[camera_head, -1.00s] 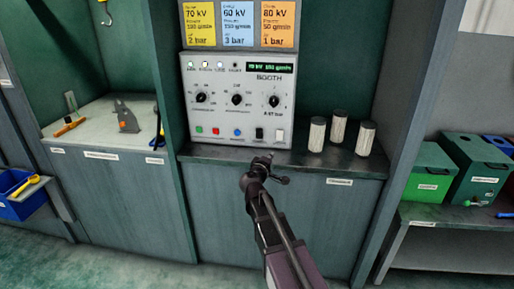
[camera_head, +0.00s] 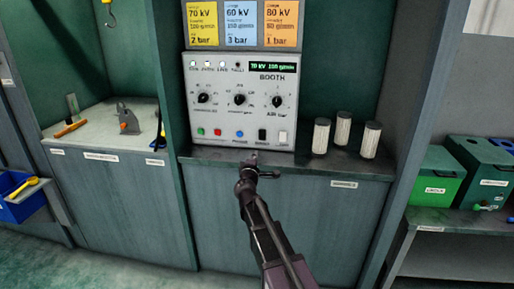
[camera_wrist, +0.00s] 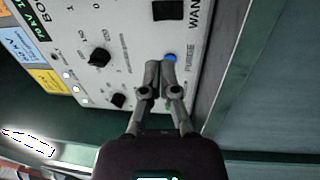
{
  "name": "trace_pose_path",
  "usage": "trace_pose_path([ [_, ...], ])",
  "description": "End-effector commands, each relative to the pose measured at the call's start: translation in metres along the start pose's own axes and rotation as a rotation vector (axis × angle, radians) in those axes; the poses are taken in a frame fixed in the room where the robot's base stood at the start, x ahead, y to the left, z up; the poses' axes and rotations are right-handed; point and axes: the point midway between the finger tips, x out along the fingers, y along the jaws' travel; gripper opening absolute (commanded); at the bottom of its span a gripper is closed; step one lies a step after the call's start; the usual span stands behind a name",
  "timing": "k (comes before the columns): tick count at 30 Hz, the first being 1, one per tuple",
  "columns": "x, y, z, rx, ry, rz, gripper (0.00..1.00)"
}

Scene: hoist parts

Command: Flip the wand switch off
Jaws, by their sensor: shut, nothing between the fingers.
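In the wrist view the dark rocker (camera_wrist: 165,10) shows at the top edge beside a partly cut-off "WAN" label. My gripper (camera_head: 253,156) is shut and empty, low in front of the panel. In the wrist view my fingertips (camera_wrist: 161,66) appear close to the blue button (camera_wrist: 170,57); I cannot tell whether they touch. The rocker's tilt is too small to read.
Three pale cylinders (camera_head: 342,129) stand right of the panel on the counter ledge (camera_head: 300,160). Green (camera_head: 435,178) and dark green (camera_head: 484,165) bins stand on the right shelf. Pillars flank the booth. The left counter holds a grey tool (camera_head: 124,120).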

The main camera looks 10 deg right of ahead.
Motion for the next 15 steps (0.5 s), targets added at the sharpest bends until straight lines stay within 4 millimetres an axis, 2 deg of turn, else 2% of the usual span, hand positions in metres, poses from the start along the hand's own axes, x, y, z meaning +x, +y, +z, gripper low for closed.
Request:
trace_pose_path([
  [8,0.027,0.001,-0.002,0.000,0.000,0.000,0.00],
  [15,0.063,0.001,-0.002,0.000,-0.001,0.000,0.00],
])
